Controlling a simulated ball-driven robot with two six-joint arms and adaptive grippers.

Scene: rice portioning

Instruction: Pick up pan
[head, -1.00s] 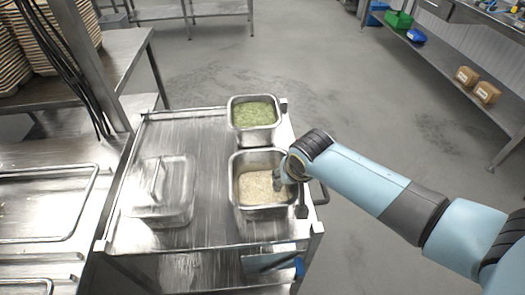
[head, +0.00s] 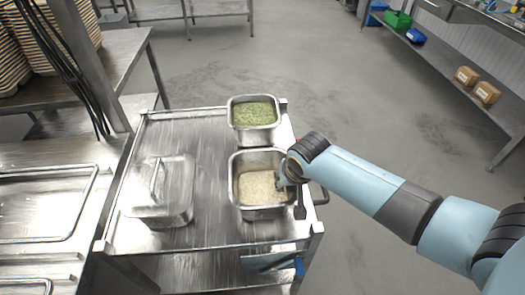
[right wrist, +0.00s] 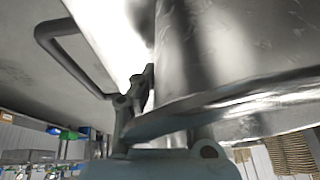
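A steel pan (head: 237,203) holding pale rice stands on the cart's right side. A second steel pan (head: 236,138) with green contents stands just behind it. My right gripper (head: 291,192) is at the right wall of the rice pan, with one finger seen on the inner side and a dark part on the outer side. In the right wrist view the pan's metal wall and rim (right wrist: 250,98) fill much of the picture, and a dark finger (right wrist: 133,103) is close to it. Whether the fingers press on the wall is hidden. My left gripper is not in view.
A lidded steel container (head: 158,205) stands on the left of the steel cart top (head: 213,235). Racks with trays stand at far left, and a shelf with boxes at right.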

